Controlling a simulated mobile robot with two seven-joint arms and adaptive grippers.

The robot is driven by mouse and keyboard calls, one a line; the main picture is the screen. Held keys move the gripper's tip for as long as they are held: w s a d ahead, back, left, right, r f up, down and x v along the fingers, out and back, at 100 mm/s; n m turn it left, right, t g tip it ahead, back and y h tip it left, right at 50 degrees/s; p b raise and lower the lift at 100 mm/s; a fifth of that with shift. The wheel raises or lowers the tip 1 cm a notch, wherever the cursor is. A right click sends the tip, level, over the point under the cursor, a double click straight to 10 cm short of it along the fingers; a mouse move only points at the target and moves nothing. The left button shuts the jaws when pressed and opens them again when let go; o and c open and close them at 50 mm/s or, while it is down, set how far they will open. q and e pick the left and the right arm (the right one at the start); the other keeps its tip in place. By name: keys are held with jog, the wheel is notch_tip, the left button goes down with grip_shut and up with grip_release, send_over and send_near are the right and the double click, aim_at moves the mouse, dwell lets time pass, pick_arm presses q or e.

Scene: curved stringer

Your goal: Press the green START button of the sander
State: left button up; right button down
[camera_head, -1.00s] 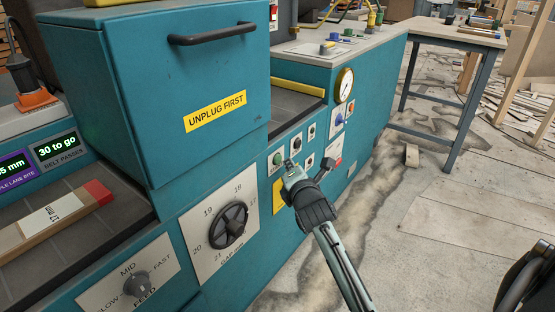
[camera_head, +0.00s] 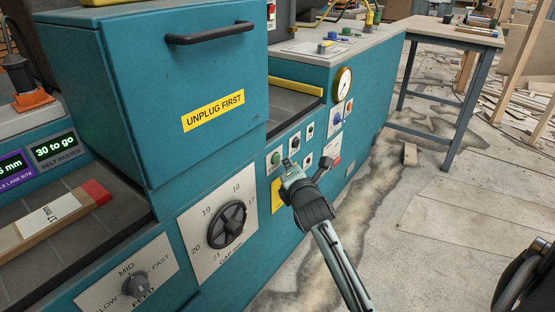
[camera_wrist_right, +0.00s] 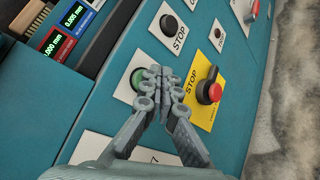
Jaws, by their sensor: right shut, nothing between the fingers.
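The green button (camera_head: 276,158) sits on a small white plate on the front of the teal sander (camera_head: 215,150). In the wrist view the green button (camera_wrist_right: 136,77) is partly covered on its right by my right gripper (camera_wrist_right: 160,76). My right gripper (camera_head: 288,166) is shut and empty. In the head view its tips are just right of the green button and slightly below it. I cannot tell whether they touch it. My left gripper is not in view.
A red button (camera_wrist_right: 214,92) on a yellow STOP plate (camera_wrist_right: 205,110) is right of my fingers. A black button (camera_wrist_right: 170,25) on a white STOP plate is above them. A gap handwheel (camera_head: 229,222) is lower left in the head view.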

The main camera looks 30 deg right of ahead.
jog(key=shift+w+a+p, duration=0.2)
jog(key=shift+w+p, duration=0.15)
jog(key=shift+w, duration=0.05)
